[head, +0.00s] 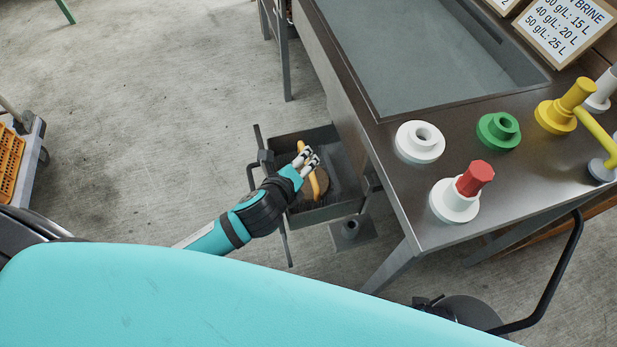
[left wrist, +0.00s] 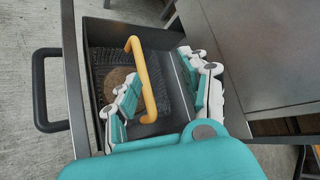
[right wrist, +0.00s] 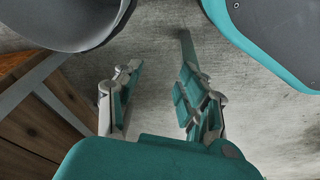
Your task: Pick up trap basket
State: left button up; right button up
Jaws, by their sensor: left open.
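The trap basket (left wrist: 106,59) is a dark mesh basket with a yellow arched handle (left wrist: 143,72) and a round brown inside. It sits in an open grey drawer (head: 343,208) under the steel table. In the head view, the handle (head: 315,183) shows partly behind my left gripper (head: 307,158). In the left wrist view, my left gripper (left wrist: 165,88) is open, with a finger on each side of the handle. I cannot tell whether either finger touches it. My right gripper (right wrist: 160,95) is open and empty, with bare floor beyond it.
The steel table (head: 400,175) holds a sunken basin (head: 430,50) and white, green, red and yellow fittings. The drawer has a black pull (left wrist: 40,90) and raised walls around the basket. An orange crate (head: 10,160) stands at the left. The concrete floor between is clear.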

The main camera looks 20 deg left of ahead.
pick_arm(q)
jog(key=w+f+b, duration=0.1)
jog(key=w+f, duration=0.1)
jog(key=f, duration=0.1)
jog(key=w+f+b, duration=0.1)
jog(key=f+b, duration=0.1)
jog(key=f, duration=0.1)
jog(key=w+f+b, duration=0.1)
jog(key=w+f, duration=0.1)
jog(key=f, duration=0.2)
jog(key=shift+w+d, duration=0.1)
jog(key=shift+w, duration=0.2)
jog(key=shift+w+f, duration=0.1)
jog(key=shift+w, duration=0.25)
grip_shut()
pick_arm(e)
notch_tip(320, 180, up, 17)
jog(key=w+t, duration=0.1)
jog(key=shift+f, duration=0.2)
jog(key=shift+d, duration=0.1)
